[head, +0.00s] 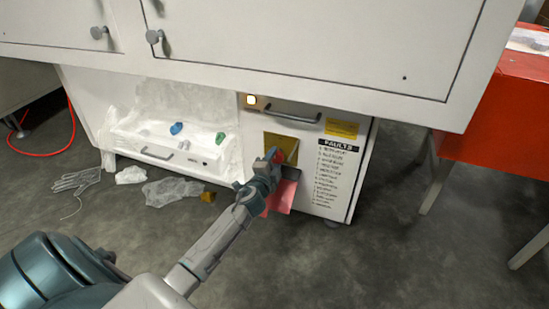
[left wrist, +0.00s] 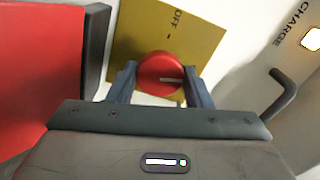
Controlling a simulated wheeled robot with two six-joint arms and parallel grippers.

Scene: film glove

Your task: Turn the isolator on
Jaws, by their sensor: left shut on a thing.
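The isolator is a round red knob (left wrist: 161,72) on a yellow plate (left wrist: 205,35) marked OFF; the plate also shows on the white cabinet front in the head view (head: 290,143). A short pale line on the knob points right in the left wrist view, not at the OFF mark above. My left gripper (left wrist: 163,84) has its fingers on both sides of the knob, shut on it. In the head view my left gripper (head: 270,163) reaches the plate's lower part and hides some of it. My right gripper is not in view.
A red-pink sheet (head: 282,196) hangs below the gripper by a dark bar. A FAULTS list (head: 335,172) is right. Plastic and a glove (head: 76,181) lie left on the floor.

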